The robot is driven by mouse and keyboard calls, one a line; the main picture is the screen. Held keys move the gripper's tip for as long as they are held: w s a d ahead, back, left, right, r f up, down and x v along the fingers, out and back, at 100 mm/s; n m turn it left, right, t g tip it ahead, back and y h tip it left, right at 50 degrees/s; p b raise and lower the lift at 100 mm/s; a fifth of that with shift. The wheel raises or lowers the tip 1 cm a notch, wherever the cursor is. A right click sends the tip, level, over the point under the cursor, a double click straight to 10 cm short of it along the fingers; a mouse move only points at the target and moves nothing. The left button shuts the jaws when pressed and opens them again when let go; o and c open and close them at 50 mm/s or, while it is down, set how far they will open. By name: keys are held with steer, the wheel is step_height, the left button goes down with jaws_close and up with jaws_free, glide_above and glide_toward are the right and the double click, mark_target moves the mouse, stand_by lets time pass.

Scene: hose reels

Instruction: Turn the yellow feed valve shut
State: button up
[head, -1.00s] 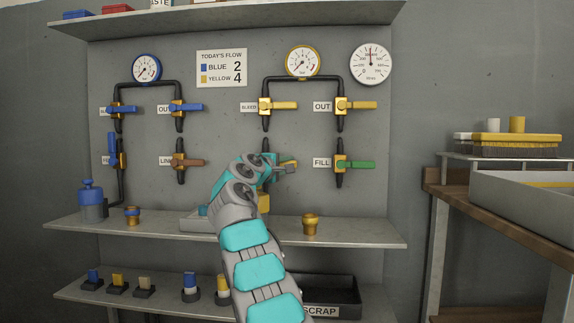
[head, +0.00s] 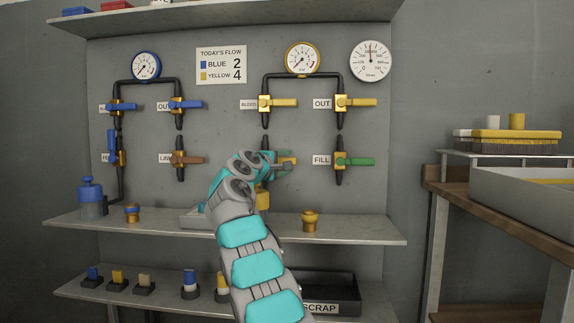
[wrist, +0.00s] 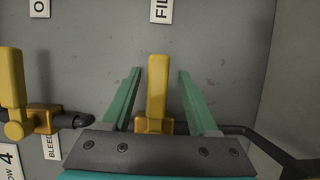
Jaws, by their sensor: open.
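In the wrist view, a valve with a yellow lever (wrist: 157,88) sits between the two green fingers of my gripper (wrist: 159,76). The fingers are open, with a gap on each side of the lever. The lever lies crosswise to its dark pipe. In the head view, my gripper (head: 284,166) is in front of this valve, below the BLEED valve (head: 265,103) and left of the FILL label (head: 321,160).
The yellow OUT valve (head: 342,103) and the green-handled FILL valve (head: 340,161) are to the right. The BLEED valve also shows at the wrist view's left (wrist: 40,121). A shelf (head: 370,234) with a brass fitting (head: 310,220) runs below. The blue valves are on the left.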

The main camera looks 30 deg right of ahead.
steer(key=b+v, duration=0.2)
steer(key=v, duration=0.5)
stand_by(0.6)
